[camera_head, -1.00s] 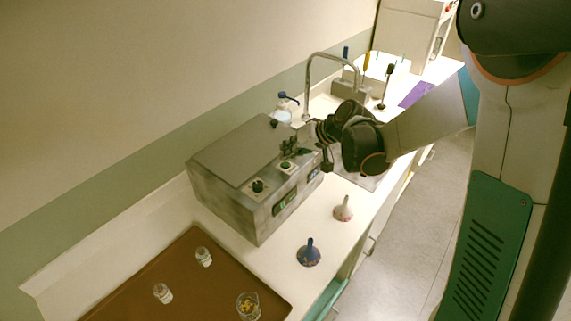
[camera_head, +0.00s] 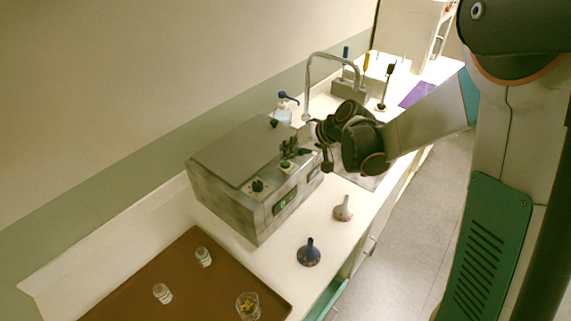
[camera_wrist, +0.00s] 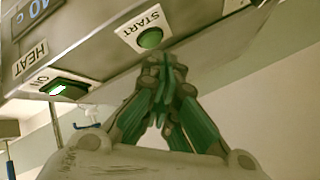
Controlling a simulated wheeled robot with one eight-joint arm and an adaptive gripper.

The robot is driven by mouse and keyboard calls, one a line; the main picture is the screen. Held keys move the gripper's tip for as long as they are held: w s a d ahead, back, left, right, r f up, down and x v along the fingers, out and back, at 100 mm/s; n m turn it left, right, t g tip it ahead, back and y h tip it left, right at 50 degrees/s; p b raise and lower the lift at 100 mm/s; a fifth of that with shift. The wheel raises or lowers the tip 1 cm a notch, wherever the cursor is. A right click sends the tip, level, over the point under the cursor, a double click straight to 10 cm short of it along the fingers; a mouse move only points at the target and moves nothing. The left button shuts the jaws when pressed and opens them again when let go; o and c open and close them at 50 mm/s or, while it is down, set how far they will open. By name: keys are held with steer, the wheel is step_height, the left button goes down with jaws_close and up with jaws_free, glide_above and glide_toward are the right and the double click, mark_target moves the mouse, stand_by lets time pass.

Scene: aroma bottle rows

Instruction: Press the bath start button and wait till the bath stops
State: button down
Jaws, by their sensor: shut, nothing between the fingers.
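The bath (camera_head: 240,180) is a grey metal box on the counter, with knobs and small displays on its panel. In the wrist view its green START button (camera_wrist: 150,39) sits beside the START label. My gripper (camera_wrist: 160,70) is shut and empty, its fingertips just below the button in the picture; I cannot tell whether they touch it. In the head view my gripper (camera_head: 290,150) is over the panel and hides the START button. A lit green switch (camera_wrist: 70,90) marked ON is near the HEAT label.
A brown tray (camera_head: 135,300) with two small bottles and a glass beaker lies at the front left. A blue funnel (camera_head: 309,253) and a white funnel (camera_head: 343,208) stand to the right of the bath. A tap (camera_head: 309,85) and a blue-topped bottle (camera_head: 283,109) are behind.

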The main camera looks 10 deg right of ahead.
mark_target(288, 162)
steer(key=shift+f, duration=0.3)
steer(key=shift+f+b, duration=0.4)
steer(key=shift+b, duration=0.2)
stand_by(0.4)
steer(key=shift+r, duration=0.2)
steer(key=shift+r+p, duration=0.5)
steer(key=shift+r, duration=0.15)
steer(key=shift+r, duration=0.1)
steer(key=shift+r+p, duration=1.6)
steer(key=shift+r, duration=0.85)
